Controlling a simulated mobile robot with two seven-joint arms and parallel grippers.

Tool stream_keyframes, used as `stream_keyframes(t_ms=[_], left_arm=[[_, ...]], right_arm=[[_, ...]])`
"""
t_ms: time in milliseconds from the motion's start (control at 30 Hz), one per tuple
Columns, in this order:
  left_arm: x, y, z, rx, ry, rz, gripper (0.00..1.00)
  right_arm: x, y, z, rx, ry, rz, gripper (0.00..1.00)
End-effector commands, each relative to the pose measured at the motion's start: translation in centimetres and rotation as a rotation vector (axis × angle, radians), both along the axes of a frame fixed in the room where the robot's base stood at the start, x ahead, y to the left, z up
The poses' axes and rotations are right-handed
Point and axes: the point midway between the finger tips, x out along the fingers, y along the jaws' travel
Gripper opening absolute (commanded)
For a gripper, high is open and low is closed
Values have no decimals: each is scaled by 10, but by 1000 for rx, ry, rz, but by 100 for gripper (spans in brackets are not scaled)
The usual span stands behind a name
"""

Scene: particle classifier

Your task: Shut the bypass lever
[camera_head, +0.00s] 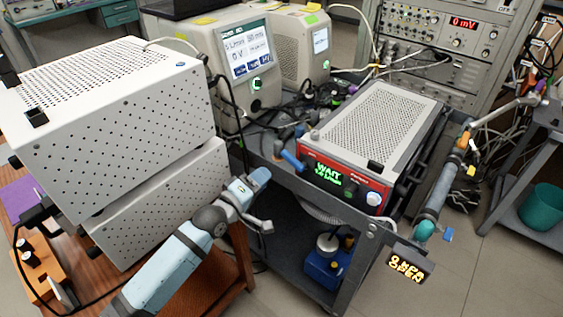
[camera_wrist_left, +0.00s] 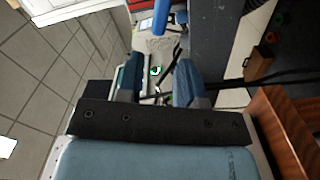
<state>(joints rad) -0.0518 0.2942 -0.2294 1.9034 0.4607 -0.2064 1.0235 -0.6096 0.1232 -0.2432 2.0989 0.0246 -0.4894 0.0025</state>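A blue lever (camera_head: 291,160) sticks out at the cart's near left end, left of the red-fronted instrument. I take it for the bypass lever; its pivot is hard to make out. A blue rod, probably the same lever, shows at the top of the left wrist view (camera_wrist_left: 163,16). My left gripper (camera_head: 264,202) is open and empty, below and left of the lever and apart from it. Its two fingers stand apart in the left wrist view (camera_wrist_left: 159,82), with the blue rod beyond them.
The red-fronted instrument (camera_head: 345,180), reading WAIT, sits on the grey cart (camera_head: 342,215). White perforated boxes (camera_head: 130,120) stand close beside my left arm. A small amber display (camera_head: 408,266) hangs at the cart's front corner. Cables crowd the cart's back; floor is open right of it.

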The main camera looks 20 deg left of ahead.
Motion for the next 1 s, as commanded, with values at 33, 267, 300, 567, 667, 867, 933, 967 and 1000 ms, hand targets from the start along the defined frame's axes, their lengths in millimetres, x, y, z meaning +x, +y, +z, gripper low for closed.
stream_keyframes(t_ms=[33, 267, 300, 567, 667, 867, 933, 967, 1000], left_arm=[[12, -5, 0, 0, -2, -1, 34], [57, -21, 0, 1, -1, 0, 34], [63, -23, 0, 1, -1, 0, 34], [88, -32, 0, 4, -1, 0, 34], [90, -33, 0, 3, 0, 0, 34], [90, -33, 0, 3, 0, 0, 34], [90, -33, 0, 3, 0, 0, 25], [90, -33, 0, 3, 0, 0, 18], [90, -33, 0, 3, 0, 0, 9]], right_arm=[[0, 0, -2, -1, 1, 1, 55], [0, 0, -5, -3, 0, 1, 55], [0, 0, -6, -4, 0, 1, 55], [0, -1, -6, -8, -5, 5, 55], [0, -1, -6, -9, -5, 5, 55], [0, -1, -5, -8, -6, 6, 55], [0, -1, -5, -8, -6, 6, 55], [0, -1, -5, -8, -6, 6, 55], [0, -1, -5, -8, -6, 6, 55]])
